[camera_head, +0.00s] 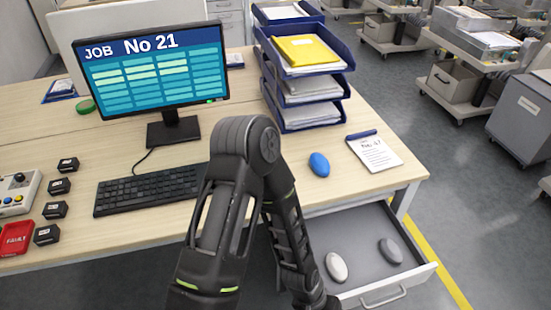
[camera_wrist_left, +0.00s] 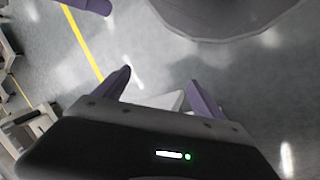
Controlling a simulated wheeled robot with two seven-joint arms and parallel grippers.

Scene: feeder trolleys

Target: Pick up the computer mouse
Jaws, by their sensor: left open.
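A blue, smooth, oval mouse-shaped object (camera_head: 319,164) lies on the desk, right of the keyboard and below the paper trays. A white oval one (camera_head: 336,267) and a grey oval one (camera_head: 390,251) lie in the open drawer (camera_head: 354,227). No buttons show on any of them at this size. My left gripper (camera_wrist_left: 163,88) shows in the left wrist view with its two purple fingers apart, over grey floor. No mouse-shaped object shows between them. Neither gripper's fingers show in the head view; a dark arm of mine covers the desk's middle.
A keyboard (camera_head: 150,189) and monitor (camera_head: 152,68) stand on the desk (camera_head: 270,190). Stacked blue trays (camera_head: 268,68) stand at the back, a notepad (camera_head: 374,151) right of the blue object. Small black blocks (camera_head: 55,210) lie left. Trolleys (camera_head: 478,52) stand beyond the clear aisle.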

